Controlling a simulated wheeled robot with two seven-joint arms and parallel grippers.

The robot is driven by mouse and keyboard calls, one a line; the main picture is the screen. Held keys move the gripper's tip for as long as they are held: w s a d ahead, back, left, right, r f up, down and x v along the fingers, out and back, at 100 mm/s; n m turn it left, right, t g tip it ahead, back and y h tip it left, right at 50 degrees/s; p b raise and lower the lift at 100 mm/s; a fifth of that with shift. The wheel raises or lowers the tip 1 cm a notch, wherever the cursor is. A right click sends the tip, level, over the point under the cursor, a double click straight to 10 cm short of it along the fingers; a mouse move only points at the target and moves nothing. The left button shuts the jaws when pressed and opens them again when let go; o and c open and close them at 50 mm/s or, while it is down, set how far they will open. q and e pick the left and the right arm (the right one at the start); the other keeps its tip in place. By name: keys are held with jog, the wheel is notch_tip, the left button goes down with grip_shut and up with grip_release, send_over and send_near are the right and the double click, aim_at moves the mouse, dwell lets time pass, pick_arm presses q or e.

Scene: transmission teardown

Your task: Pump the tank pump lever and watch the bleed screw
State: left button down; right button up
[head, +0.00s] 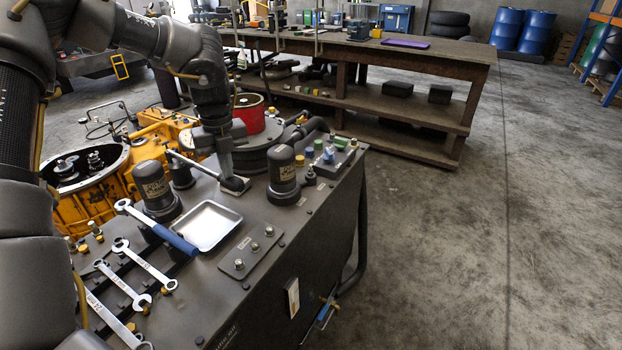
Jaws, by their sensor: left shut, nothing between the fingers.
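My left arm comes in from the left and reaches down over the dark tank top (215,290). My left gripper (231,178) is shut and empty. It is at the tank top beside a slim silver rod (195,163), which looks like the pump lever; I cannot tell whether they touch. The rod slants down to the right from a dark cylinder (181,173) towards a small block. I cannot pick out the bleed screw for sure. A plate with several small screw heads (255,247) lies near the right edge. My right gripper is not in view.
A silver tray (205,227), a blue-handled wrench (157,228) and several wrenches (123,285) lie on the tank top. Two dark canisters (283,172) stand near the gripper. An orange gearbox housing (95,185) is left; a workbench (400,58) stands behind. The right floor is clear.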

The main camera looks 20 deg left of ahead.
pick_arm(q)
jog(key=shift+r+p, duration=0.25)
jog(key=shift+p, duration=0.05)
notch_tip(320, 180, up, 7)
jog(key=p, duration=0.5)
jog(key=shift+r, duration=0.2)
